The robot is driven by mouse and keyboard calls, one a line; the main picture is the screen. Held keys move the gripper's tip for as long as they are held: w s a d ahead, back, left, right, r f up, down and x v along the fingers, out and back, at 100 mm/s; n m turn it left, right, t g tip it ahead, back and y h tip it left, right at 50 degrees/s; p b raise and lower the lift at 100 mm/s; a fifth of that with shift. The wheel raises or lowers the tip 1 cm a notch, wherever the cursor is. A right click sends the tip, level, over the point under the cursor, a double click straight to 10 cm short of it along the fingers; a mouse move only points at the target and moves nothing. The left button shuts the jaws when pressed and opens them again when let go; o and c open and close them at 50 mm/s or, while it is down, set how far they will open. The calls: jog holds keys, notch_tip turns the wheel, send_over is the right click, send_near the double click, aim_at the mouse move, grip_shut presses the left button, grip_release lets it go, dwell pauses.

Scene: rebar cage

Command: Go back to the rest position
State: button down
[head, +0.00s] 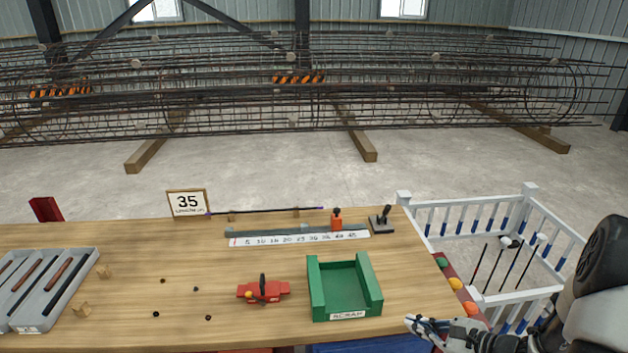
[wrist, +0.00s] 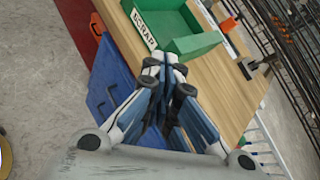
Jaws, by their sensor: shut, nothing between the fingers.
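My gripper (head: 428,328) is at the front right edge of the wooden table in the head view, with my arm reaching in from the right. In the wrist view my gripper (wrist: 165,65) has its fingertips together with nothing between them. Behind the fingertips there is the green scrap tray (wrist: 190,40), which also shows in the head view (head: 318,297), to the left of my gripper. The tray looks empty.
The wooden table (head: 225,270) holds a red clamp tool (head: 263,291), a number scale (head: 300,239), a "35" sign (head: 187,203) and a grey tray (head: 75,293) of bars. A white railed rack (head: 480,203) stands right. Rebar cages (head: 230,90) lie behind.

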jog(key=s+a+r+n+g, duration=0.4)
jog(key=s+a+r+n, duration=0.15)
jog(key=a+r, duration=0.2)
jog(key=s+a+r+n+g, duration=0.3)
jog(key=s+a+r+n, duration=0.1)
jog(key=a+r+n, duration=0.35)
jog(key=s+r+n+t+h, duration=0.1)
jog(key=s+r+n+h, duration=0.2)
jog(key=s, duration=0.4)
jog(key=s+d+r+n+h, duration=0.1)
jog(key=s+r+n+h, duration=0.3)
jog(key=n, duration=0.4)
jog(key=shift+s+d+r+t+h, duration=0.25)
jog(key=shift+s+t+h, duration=0.2)
jog(key=shift+s, duration=0.95)
